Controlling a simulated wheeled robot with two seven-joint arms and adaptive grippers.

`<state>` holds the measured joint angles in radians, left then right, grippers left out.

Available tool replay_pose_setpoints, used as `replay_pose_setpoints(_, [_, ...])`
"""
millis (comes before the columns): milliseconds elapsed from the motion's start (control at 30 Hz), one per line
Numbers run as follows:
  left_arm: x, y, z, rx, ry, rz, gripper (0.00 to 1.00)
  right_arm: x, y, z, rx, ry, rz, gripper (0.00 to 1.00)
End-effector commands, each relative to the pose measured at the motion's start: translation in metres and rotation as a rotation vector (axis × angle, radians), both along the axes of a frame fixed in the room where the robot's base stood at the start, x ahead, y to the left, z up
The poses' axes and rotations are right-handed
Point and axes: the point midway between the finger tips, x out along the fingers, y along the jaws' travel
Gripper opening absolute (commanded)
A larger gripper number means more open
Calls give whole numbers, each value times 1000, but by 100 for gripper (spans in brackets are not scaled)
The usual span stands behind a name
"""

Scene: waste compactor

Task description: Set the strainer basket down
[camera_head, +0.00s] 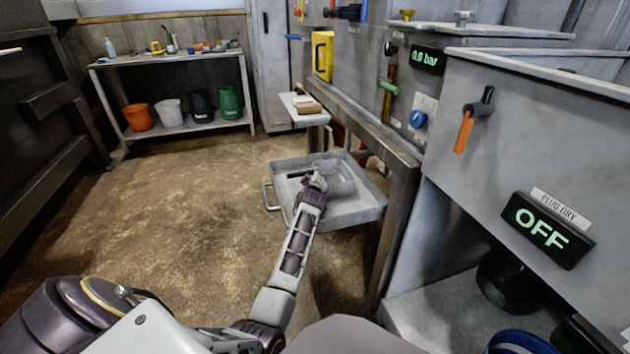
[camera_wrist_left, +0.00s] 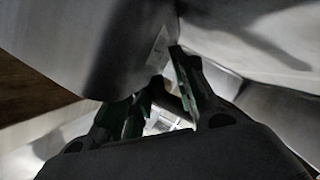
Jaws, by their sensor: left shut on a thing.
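The strainer basket (camera_head: 341,176) is a grey metal cylinder over the grey tray (camera_head: 352,214), at the middle of the head view. My left gripper (camera_head: 317,181) reaches out to its near left side and is shut on it. In the left wrist view, a large curved grey metal surface, apparently the basket (camera_wrist_left: 85,40), fills the upper left, close to the dark fingers of my left gripper (camera_wrist_left: 158,95). The gripped part is mostly hidden, and I cannot tell whether the basket touches the tray floor. My right gripper is not in view.
The tray has raised walls and a handle (camera_head: 268,196) at its left. A metal bench leg (camera_head: 393,225) stands close to its right. A small shelf (camera_head: 304,111) is behind it. Open floor (camera_head: 190,215) lies to the left.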

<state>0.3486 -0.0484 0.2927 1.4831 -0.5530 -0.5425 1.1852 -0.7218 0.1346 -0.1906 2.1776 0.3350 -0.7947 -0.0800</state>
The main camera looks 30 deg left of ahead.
Motion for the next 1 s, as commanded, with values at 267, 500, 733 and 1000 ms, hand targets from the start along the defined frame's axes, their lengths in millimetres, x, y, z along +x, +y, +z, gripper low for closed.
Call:
replay_pose_setpoints(267, [0,0,2,1,-4,0,0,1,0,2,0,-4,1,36])
replay_pose_setpoints(500, [0,0,-2,1,-1,1,37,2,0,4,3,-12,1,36])
replay_pose_setpoints(733, [0,0,-2,1,-1,1,51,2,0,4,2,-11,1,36])
replay_pose_setpoints(1000, [0,0,-1,1,-1,0,51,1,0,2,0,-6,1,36])
